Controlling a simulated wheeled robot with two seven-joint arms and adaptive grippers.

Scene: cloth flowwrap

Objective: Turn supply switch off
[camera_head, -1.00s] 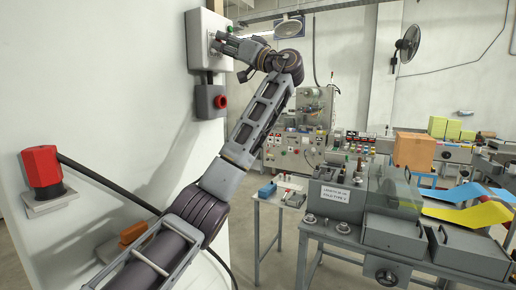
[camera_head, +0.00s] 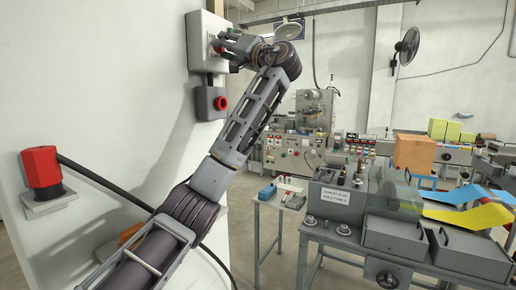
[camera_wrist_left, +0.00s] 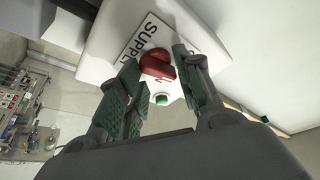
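The supply switch is a red rotary knob (camera_wrist_left: 157,65) on a pale box (camera_head: 194,45) on the wall. In the left wrist view it sits beside a white label (camera_wrist_left: 148,33) whose visible letters read "SUPPL". My left gripper (camera_wrist_left: 155,58) is open, with its green-padded fingers on either side of the knob. A gap shows beside the knob; I cannot tell whether either finger touches it. In the head view the left gripper (camera_head: 224,43) is at the box front and largely hides the knob. My right gripper is not in view.
A green button (camera_wrist_left: 161,99) is near the knob. Below the box is a grey unit with a red ring (camera_head: 220,103). A red block (camera_head: 41,166) is at the left. A grey machine (camera_head: 395,235) stands on a bench at the right.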

